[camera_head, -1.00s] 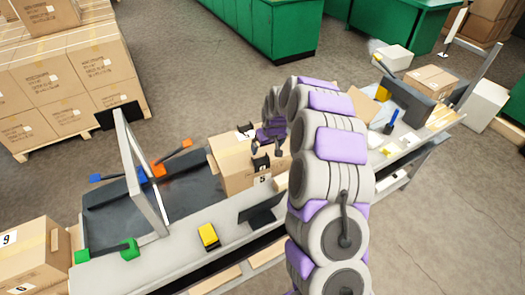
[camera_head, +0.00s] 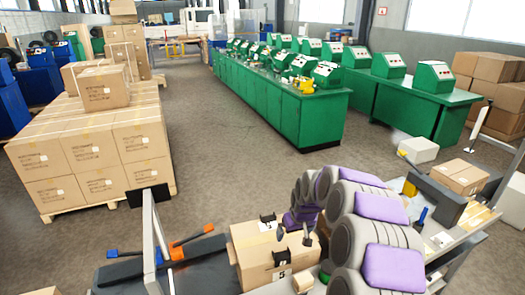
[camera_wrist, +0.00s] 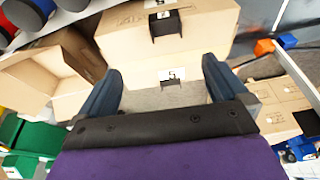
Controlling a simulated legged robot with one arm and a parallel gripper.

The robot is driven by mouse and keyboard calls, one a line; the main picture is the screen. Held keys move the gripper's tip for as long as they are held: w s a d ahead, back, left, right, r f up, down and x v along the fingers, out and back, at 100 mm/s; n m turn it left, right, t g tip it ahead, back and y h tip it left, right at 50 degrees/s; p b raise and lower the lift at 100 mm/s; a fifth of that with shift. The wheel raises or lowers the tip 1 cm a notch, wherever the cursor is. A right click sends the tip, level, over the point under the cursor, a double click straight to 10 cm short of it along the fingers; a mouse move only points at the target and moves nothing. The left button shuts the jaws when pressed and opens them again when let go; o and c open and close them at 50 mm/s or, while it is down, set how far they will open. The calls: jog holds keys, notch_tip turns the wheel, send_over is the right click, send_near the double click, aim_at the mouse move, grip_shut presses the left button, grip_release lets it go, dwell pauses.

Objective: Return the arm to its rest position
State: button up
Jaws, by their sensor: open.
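My arm (camera_head: 372,232), in grey and purple links, arches over the workbench in the head view. Its gripper end is low, beside a cardboard box on the bench, and partly hidden by my arm links. In the wrist view my gripper (camera_wrist: 161,72) is open, with its two dark blue fingers wide apart and nothing held between them. A cardboard box (camera_wrist: 200,36) with black holders and white number labels lies just beyond the fingertips. The same box (camera_head: 250,246) shows in the head view. I cannot tell the exact gap between fingers and box.
An upright metal frame (camera_head: 152,240) stands on the bench left of the box. A dark monitor-like panel (camera_head: 436,199) and another carton (camera_head: 460,177) are on the right. Stacked cartons (camera_head: 90,150) and green cabinets (camera_head: 300,110) stand beyond open floor.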

jog(key=s+a+r, duration=0.3)
jog(key=s+r, duration=0.4)
jog(key=s, duration=0.2)
jog(key=s+r+m+g, duration=0.1)
jog(key=s+r+g, duration=0.1)
jog(key=s, duration=1.7)
jog(key=s+r+m+g, duration=0.1)
jog(key=s+r+g, duration=0.2)
jog(key=s, duration=1.6)
jog(key=shift+s+d+r+h, duration=0.25)
jog(key=shift+r+h, duration=0.15)
jog(key=shift+r, duration=0.5)
